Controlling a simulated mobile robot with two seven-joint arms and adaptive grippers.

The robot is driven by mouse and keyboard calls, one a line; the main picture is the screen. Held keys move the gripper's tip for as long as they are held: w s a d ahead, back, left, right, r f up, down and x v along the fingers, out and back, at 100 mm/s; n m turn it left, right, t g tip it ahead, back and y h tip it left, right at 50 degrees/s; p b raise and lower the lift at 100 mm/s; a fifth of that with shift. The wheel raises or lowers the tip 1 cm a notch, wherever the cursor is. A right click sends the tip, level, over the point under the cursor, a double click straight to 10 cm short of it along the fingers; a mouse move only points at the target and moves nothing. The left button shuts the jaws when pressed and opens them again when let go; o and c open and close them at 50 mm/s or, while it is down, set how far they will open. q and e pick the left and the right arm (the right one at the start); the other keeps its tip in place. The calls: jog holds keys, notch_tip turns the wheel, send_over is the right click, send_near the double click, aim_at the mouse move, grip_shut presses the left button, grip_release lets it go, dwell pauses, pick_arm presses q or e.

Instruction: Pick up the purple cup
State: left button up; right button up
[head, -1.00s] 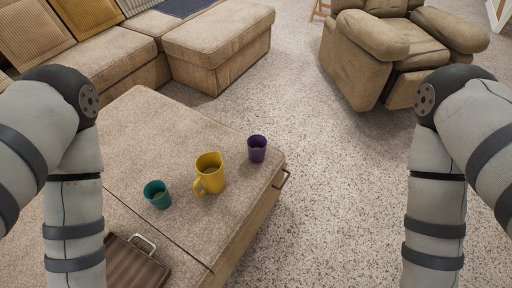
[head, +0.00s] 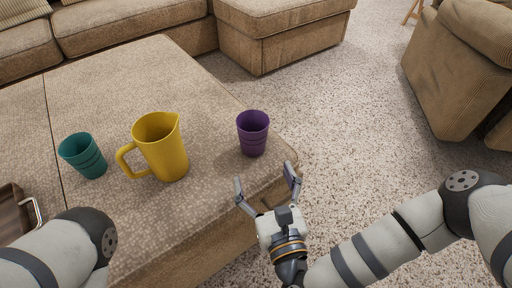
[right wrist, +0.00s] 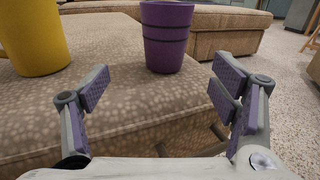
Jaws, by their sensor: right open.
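The purple cup (head: 252,133) stands upright near the front right corner of the beige ottoman (head: 215,205). My right gripper (head: 266,186) is open and empty, just in front of the cup, at the ottoman's edge. In the right wrist view the cup (right wrist: 167,38) stands beyond and between the two open fingers (right wrist: 155,88), not touching them. My left arm shows at the lower left of the head view; its gripper is out of the frame.
A yellow pitcher (head: 162,148) stands left of the cup, and a teal cup (head: 84,156) farther left. A brown tray with a metal handle (head: 34,212) lies at the left edge. A sofa (head: 130,28) is behind, an armchair (head: 455,85) at right. Carpet between is clear.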

aim_at(250, 128)
jog(key=b+x, duration=0.1)
jog(key=x, duration=0.3)
jog(key=b+x, duration=0.1)
jog(key=x, duration=0.3)
jog(key=d+b+x, duration=0.1)
jog(key=x, duration=0.3)
jog(key=shift+w+a+r, duration=0.1)
jog(key=shift+w+r, duration=0.1)
jog(key=shift+w, duration=0.15)
pick_arm(q)
jog(key=f, duration=0.1)
jog(key=s+f+g, duration=0.1)
jog(key=shift+s+a+f, duration=0.1)
jog(key=shift+s+f, duration=0.2)
jog(key=shift+f, duration=0.05)
pick_arm(e)
jog(key=c, duration=1.3)
